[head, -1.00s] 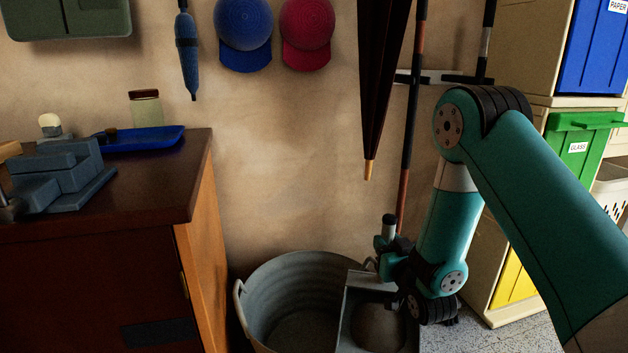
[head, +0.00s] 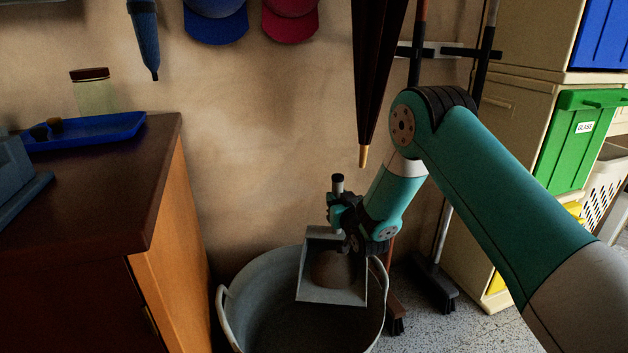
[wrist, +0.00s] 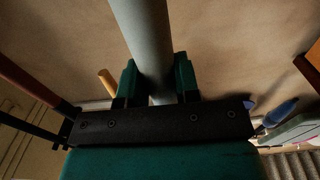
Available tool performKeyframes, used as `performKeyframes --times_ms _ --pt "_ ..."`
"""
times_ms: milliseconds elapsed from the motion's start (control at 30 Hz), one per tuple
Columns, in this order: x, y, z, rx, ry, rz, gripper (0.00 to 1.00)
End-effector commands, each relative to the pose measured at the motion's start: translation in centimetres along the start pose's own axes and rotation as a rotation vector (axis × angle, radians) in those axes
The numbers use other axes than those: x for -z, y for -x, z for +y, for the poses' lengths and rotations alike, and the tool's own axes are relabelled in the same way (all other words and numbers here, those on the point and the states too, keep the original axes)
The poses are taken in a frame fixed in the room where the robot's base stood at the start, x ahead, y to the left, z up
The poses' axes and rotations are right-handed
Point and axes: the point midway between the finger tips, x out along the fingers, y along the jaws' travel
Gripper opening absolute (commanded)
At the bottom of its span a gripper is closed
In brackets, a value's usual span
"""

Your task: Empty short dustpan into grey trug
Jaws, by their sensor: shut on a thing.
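The short dustpan (head: 318,294) is a grey metal pan with a heap of brownish dirt (head: 334,268) in it. It is over the grey trug (head: 262,283), with its front lip toward me and inside the trug's outline. The trug is a round tub with side handles on the floor; the inside I see looks dark and empty. My gripper (head: 343,214) is shut on the dustpan's grey handle. In the wrist view the handle (wrist: 146,45) runs between the two green fingers of my gripper (wrist: 156,82).
A wooden cabinet (head: 170,225) with a blue tray (head: 90,132) stands left of the trug. A closed umbrella (head: 376,80) hangs behind my arm. Brooms (head: 437,285) stand behind and right of the trug. Recycling bins (head: 580,140) stand at right.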

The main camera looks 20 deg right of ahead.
Motion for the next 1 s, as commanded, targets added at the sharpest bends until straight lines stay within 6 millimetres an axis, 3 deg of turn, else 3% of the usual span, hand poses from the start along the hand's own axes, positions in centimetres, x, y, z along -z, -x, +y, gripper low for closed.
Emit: performKeyframes --times_ms 200,400,600,1000 --pt "-0.1 -6.8 -1.1 0.0 0.0 0.007 0.0" --pt "0.4 -10.6 -1.9 -0.007 -0.006 0.006 0.0" --pt "0.8 -12.1 -2.2 -0.011 -0.01 0.004 0.0" --pt "0.9 -12.2 -2.3 -0.011 -0.007 0.011 0.0"
